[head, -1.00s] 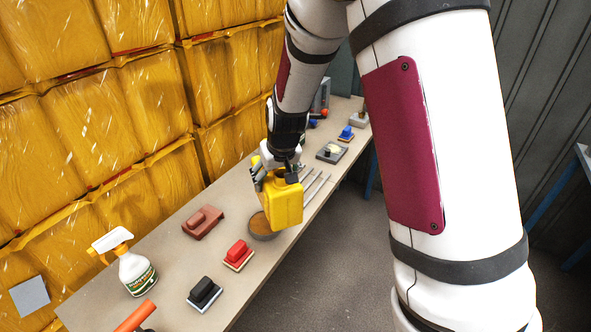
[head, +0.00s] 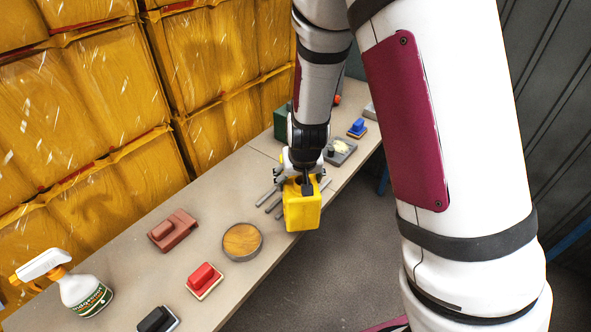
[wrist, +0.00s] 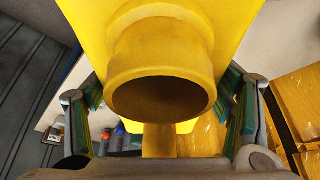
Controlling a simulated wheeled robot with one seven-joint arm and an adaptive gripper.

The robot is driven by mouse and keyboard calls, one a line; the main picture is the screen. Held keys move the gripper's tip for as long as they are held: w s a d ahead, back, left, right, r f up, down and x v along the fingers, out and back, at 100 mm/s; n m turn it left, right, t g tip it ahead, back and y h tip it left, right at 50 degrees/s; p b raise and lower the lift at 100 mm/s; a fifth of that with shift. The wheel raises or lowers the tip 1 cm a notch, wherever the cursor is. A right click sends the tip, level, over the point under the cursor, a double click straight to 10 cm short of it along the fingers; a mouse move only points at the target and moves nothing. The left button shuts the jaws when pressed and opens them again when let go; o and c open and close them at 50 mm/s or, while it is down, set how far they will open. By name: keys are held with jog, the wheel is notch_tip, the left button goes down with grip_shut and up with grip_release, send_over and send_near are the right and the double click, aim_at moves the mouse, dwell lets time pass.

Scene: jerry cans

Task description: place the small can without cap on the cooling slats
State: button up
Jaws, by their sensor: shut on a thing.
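A small yellow can (head: 302,212) hangs upright in my gripper (head: 299,180), in front of the near end of the cooling slats. In the wrist view the yellow can (wrist: 205,30) fills the top middle, and its round neck is open with no cap. My gripper's fingers (wrist: 165,115) lie on both sides of it, shut on the can. The cooling slats (head: 268,196) are thin grey bars on the bench, partly hidden behind the can and my gripper. I cannot tell whether the can's base touches anything.
A round wooden-topped disc (head: 242,241) lies left of the can on the bench (head: 185,268). Red-brown (head: 173,231), red (head: 204,280) and black (head: 157,319) blocks and a spray bottle (head: 78,290) stand nearer.

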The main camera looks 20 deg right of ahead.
jog(key=w+d+f, duration=0.2)
jog(key=w+f, duration=0.2)
jog(key=w, duration=0.6)
jog(key=shift+w+f+p, duration=0.15)
jog(key=shift+f+p, duration=0.05)
jog(key=shift+p, duration=0.2)
jog(key=o, duration=1.2)
jog(key=shift+f, duration=0.15)
